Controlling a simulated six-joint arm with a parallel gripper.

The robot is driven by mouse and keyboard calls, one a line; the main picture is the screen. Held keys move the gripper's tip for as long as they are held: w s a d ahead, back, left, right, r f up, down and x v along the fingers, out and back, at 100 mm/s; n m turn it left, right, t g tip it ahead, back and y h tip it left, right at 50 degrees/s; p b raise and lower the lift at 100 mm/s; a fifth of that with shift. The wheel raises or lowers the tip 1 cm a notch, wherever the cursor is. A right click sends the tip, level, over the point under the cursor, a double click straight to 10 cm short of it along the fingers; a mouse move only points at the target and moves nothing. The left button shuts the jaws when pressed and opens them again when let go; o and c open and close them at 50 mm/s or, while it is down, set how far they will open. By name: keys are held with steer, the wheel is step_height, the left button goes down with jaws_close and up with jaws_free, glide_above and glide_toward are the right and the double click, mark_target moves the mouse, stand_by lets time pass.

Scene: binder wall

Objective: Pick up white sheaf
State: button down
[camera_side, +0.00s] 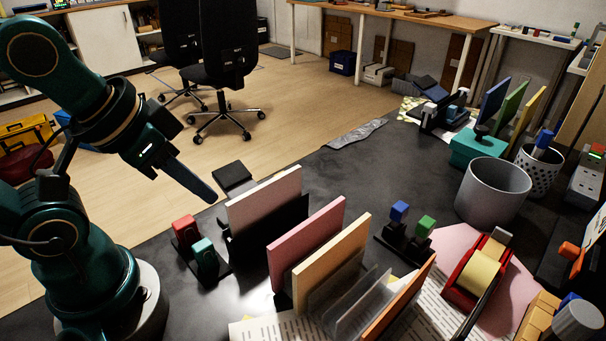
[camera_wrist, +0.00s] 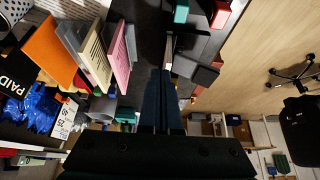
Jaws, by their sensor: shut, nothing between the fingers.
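The white sheaf (camera_side: 264,206) is a flat upright panel in a dark holder on the dark desk, leftmost of a row of sheets. My gripper (camera_side: 212,196) is shut and empty, pointing down and right, with its tips a little left of the white sheaf in the side view. In the wrist view my gripper (camera_wrist: 165,74) shows as two dark fingers together, just below a thin pale edge that may be the white sheaf, seen nearly edge-on.
A pink sheet (camera_side: 305,243) and a cream sheet (camera_side: 332,262) stand right of the white one, with an orange sheet (camera_side: 400,300) beyond. Red (camera_side: 185,230) and teal (camera_side: 204,254) stamps stand to its left. A tape dispenser (camera_side: 478,272) and metal cup (camera_side: 493,190) stand at right.

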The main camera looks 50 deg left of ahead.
stand_by(0.3)
steer(key=c, duration=0.9)
jaws_free()
steer(key=shift+o, duration=0.2)
steer(key=shift+s, duration=0.1)
steer(key=g, duration=0.5)
glide_above(266, 184)
steer(key=shift+f, duration=0.7)
steer(key=shift+f+g, duration=0.3)
steer(key=shift+f, duration=2.65)
steer(key=shift+f, duration=0.2)
steer(key=shift+c, duration=0.3)
